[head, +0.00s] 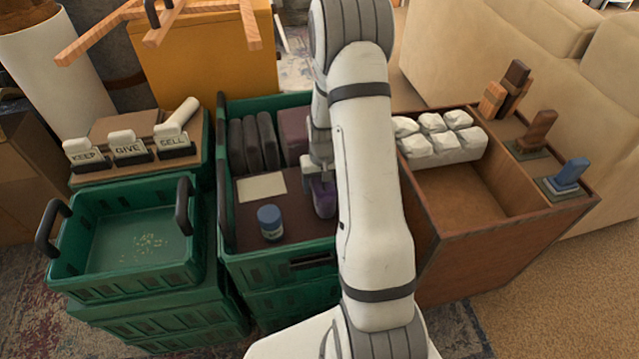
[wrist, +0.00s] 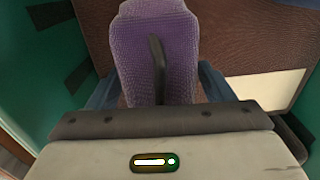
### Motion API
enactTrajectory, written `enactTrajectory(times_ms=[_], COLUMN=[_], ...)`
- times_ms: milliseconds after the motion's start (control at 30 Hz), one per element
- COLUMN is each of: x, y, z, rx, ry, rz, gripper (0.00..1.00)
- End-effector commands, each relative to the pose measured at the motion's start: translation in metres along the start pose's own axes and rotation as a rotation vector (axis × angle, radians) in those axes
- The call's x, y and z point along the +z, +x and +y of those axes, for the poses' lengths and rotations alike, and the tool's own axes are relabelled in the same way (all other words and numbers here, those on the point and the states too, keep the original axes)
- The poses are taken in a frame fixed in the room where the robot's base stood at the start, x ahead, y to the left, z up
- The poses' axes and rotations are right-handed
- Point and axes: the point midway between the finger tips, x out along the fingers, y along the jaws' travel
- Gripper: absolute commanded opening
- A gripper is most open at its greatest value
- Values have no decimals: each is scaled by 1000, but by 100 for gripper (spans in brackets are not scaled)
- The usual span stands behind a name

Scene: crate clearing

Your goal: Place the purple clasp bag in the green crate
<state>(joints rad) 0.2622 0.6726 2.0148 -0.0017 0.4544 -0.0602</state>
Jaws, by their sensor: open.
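The purple clasp bag (head: 323,199) stands in the middle green crate (head: 285,262), partly hidden behind my arm. In the wrist view the purple bag (wrist: 135,55) has a dark strip down its face. My gripper (head: 318,178) is just above the bag, pointing down. Its bluish fingers (wrist: 160,88) are open, one on each side of the bag. I cannot tell whether they touch it. The left green crate (head: 125,272) has black handles and only small pale crumbs on its floor.
The middle crate also holds a blue-lidded jar (head: 270,222), a cream card (head: 261,187) and dark upright items (head: 252,143). A wooden box (head: 500,235) with white lumps (head: 440,140) and stamps stands right.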

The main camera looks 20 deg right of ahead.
Motion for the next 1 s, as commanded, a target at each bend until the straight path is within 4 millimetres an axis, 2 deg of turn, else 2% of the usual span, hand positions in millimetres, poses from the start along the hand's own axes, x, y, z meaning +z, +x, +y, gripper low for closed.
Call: enactTrajectory(times_ms=[167,400,600,767,867,1000], x=[-1,-1,0,0,4,26], y=[-17,-69,-105,-120,-132,-167], z=[0,0,0,0,-3,-18], rx=[0,0,0,0,0,1], ry=[0,1,1,1,-5,-31], rz=[3,5,3,2,6,29], gripper=[74,74,74,74,74,74])
